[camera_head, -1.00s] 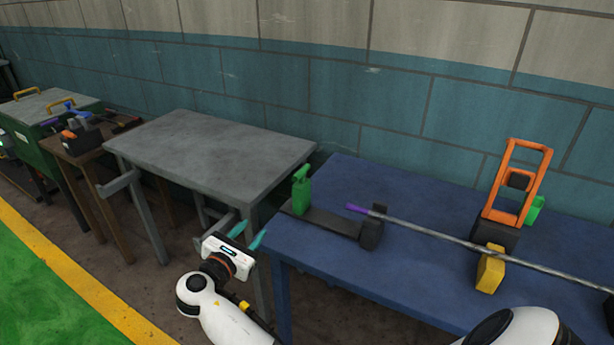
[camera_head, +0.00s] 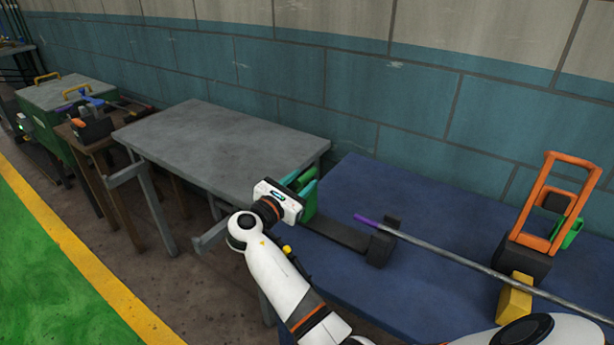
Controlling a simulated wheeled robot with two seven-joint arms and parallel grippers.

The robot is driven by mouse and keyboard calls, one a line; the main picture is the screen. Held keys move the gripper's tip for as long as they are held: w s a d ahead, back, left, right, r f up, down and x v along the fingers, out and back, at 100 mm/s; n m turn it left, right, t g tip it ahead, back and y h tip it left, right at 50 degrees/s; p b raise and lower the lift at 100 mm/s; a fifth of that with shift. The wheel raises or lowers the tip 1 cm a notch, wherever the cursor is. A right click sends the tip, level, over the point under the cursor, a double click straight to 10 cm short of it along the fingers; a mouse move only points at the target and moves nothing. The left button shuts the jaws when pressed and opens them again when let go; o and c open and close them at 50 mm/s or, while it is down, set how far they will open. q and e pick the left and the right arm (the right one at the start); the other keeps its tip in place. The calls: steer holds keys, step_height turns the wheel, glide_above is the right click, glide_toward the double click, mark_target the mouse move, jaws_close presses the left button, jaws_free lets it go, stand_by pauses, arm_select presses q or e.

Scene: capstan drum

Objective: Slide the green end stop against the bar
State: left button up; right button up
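The green end stop (camera_head: 310,203) stands at the left end of a dark flat rail (camera_head: 340,234) on the blue table, partly hidden by my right gripper (camera_head: 300,180). The gripper's teal fingers are at the stop's upper part; whether they press on it I cannot tell. The long grey bar (camera_head: 450,256) has a purple end (camera_head: 367,221) pointing left. It passes by a dark block (camera_head: 381,248) at the rail's right end, and a clear stretch of rail lies between stop and block. My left gripper is not in view.
An orange frame (camera_head: 542,203) on a black base and a yellow block (camera_head: 515,297) stand at the bar on the right. A grey table (camera_head: 220,145) adjoins on the left, with a brown tool table (camera_head: 97,143) beyond. The wall is behind.

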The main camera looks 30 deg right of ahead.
steer(key=shift+x, duration=1.4)
steer(key=shift+c, duration=0.4)
jaws_close()
